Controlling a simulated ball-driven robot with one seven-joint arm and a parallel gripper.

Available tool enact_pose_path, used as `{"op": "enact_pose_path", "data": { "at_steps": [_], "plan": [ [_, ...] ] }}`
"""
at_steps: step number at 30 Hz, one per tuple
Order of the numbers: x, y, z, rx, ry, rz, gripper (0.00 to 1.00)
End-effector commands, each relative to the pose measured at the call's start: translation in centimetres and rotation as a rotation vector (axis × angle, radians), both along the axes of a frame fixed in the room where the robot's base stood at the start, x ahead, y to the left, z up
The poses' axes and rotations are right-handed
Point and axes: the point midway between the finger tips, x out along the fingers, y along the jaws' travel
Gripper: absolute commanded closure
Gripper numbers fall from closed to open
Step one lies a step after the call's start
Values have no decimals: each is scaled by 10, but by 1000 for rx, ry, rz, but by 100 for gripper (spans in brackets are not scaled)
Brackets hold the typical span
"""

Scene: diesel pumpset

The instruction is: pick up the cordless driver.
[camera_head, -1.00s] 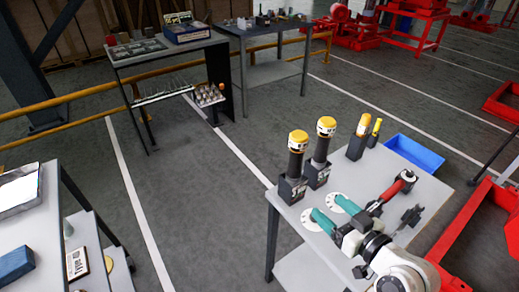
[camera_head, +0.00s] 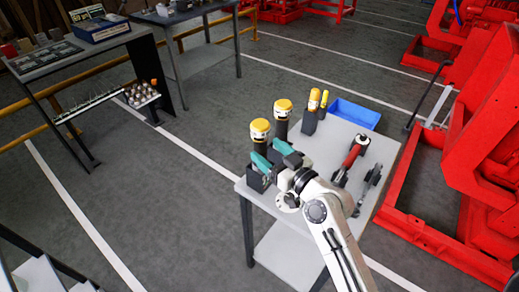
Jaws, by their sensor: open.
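Two like tools with yellow tops, black handles and dark block-like bases stand upright on the grey table; they look like cordless drivers. The nearer, left cordless driver (camera_head: 259,128) has its lower handle partly hidden by my gripper. My gripper (camera_head: 265,151) is open, with its two teal fingers spread at handle height. One finger crosses in front of the left driver and the other is to its right. I cannot tell whether the handle is between them or touched. The second driver (camera_head: 282,106) stands just behind and to the right.
A yellow-topped item in a dark block (camera_head: 311,112) and a blue tray (camera_head: 354,114) are at the table's back. A red tool (camera_head: 352,156) and a grey tool (camera_head: 369,186) lie to the right. Red machinery (camera_head: 452,200) stands close beyond the table (camera_head: 388,150).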

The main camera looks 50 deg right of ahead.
Motion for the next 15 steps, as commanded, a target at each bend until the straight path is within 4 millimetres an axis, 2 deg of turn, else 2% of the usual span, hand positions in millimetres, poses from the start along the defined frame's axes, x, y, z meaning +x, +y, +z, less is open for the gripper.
{"op": "enact_pose_path", "data": {
  "at_steps": [3, 9, 15],
  "plan": [
    [17, -6, 6, 0, -2, -1, 30],
    [41, -12, 4, 0, -2, -1, 30],
    [45, -12, 1, 0, 0, 0, 30]
  ]
}}
